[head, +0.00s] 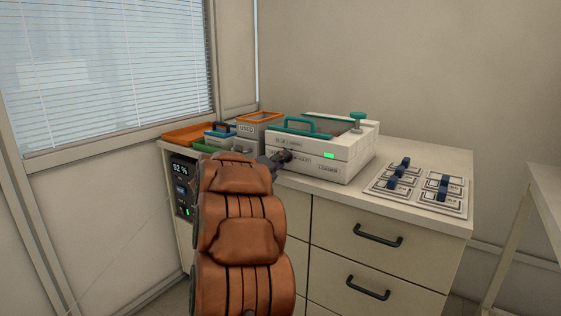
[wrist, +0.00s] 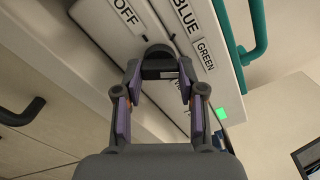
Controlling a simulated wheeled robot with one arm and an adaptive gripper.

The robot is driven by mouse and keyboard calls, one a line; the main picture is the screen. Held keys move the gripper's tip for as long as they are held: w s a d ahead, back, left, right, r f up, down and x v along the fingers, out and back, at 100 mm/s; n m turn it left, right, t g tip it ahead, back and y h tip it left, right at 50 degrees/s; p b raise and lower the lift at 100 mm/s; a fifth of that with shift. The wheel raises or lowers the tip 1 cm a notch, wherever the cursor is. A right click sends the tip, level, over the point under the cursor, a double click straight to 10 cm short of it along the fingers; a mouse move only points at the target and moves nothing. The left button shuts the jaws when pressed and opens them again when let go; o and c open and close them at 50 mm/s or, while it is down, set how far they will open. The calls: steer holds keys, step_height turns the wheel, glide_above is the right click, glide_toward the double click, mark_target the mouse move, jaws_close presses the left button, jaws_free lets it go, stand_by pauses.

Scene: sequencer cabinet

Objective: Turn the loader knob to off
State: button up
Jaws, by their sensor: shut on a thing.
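The loader is a white box (head: 335,173) with a teal handle, on the counter in the head view. Its dark knob (head: 286,155) sits on the front face; it also shows in the wrist view (wrist: 157,52). My gripper (wrist: 158,73) is shut on the knob, one finger on each side. In the head view my gripper (head: 276,159) reaches the front face from the left, partly hidden by my arm. Labels OFF (wrist: 127,14), BLUE (wrist: 187,17) and GREEN (wrist: 204,53) surround the knob; another label is mostly hidden between the fingers. The knob's exact pointing direction is unclear.
A green light (head: 329,155) glows on the loader. Orange (head: 187,134) and other trays and boxes stand to its left. A panel of dark switches (head: 418,187) lies on the counter at right. Drawers with dark handles (head: 378,236) are below, and a screen (head: 182,171) at left.

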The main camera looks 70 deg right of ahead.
steer(key=c, duration=0.4)
